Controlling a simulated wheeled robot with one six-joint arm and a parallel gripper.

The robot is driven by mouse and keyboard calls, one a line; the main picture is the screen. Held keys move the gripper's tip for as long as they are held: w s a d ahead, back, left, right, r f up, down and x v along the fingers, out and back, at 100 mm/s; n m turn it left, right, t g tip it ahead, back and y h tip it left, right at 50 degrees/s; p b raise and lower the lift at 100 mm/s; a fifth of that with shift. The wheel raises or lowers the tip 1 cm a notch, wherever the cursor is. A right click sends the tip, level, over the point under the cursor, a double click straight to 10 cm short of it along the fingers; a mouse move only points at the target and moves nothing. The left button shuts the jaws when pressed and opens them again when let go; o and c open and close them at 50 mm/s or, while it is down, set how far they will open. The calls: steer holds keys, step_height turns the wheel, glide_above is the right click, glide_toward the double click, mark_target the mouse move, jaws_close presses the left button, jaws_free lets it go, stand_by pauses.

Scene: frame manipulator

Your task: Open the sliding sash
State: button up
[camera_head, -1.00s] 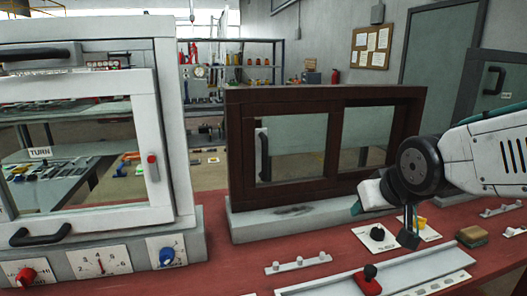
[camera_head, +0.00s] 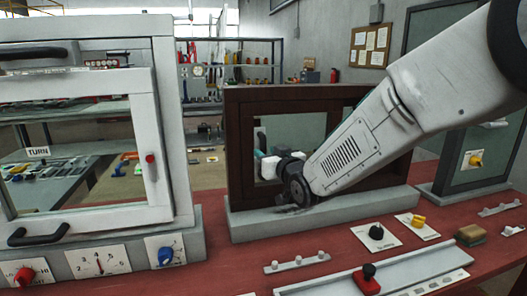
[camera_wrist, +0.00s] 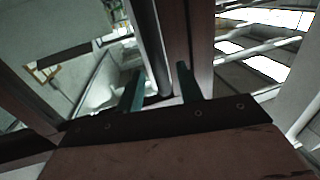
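A dark brown wooden frame (camera_head: 238,147) with two glazed panes stands on a grey base at the back of the red bench. The sliding sash (camera_head: 295,124) sits in it, its left pane partly covered by my arm. My gripper (camera_head: 262,163) is at the sash's left side, where the upright black handle was visible earlier; the handle is mostly hidden in the head view. In the wrist view, my gripper's two teal fingertips (camera_wrist: 160,84) are apart, with a dark upright bar, apparently the handle (camera_wrist: 152,45), between them. Whether they touch it is unclear.
A white framed window unit (camera_head: 168,130) with knobs stands at the left. A grey panel with a yellow knob (camera_head: 476,160) stands at the right. Knobs, a rail with a red slider (camera_head: 367,280) and small blocks lie along the bench front.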

steer(key=shift+x, duration=1.4)
jaws_close()
steer(key=shift+d, duration=0.1)
